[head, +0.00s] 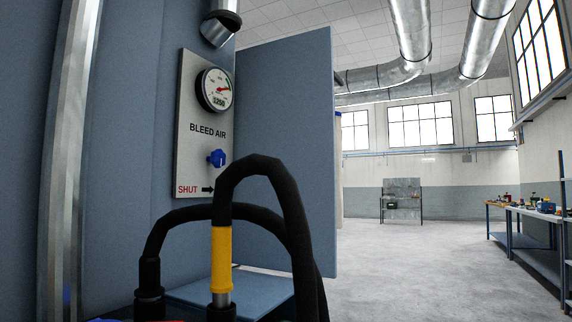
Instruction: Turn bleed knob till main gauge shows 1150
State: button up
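A grey panel (193,139) marked BLEED AIR is fixed to a blue-grey machine wall, left of the picture's middle. A round gauge (215,89) with a white face, black rim and red needle sits at its top. The small number on its face looks like 1250, but it is hard to read exactly. The needle points right and slightly up. Below the lettering is a blue bleed knob (217,158). Under it, red SHUT lettering stands beside a black arrow pointing right. My gripper is not in view, and nothing visible touches the knob.
Black looped hoses (264,170), one with a yellow sleeve (221,259), rise in front of the panel's lower edge. A blue door-like panel (290,150) stands right of the gauge. Open floor (420,275) lies beyond, with a workbench (525,212) at far right.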

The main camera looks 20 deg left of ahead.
aim_at(217, 158)
jog(key=i, duration=1.15)
jog(key=u, duration=0.4)
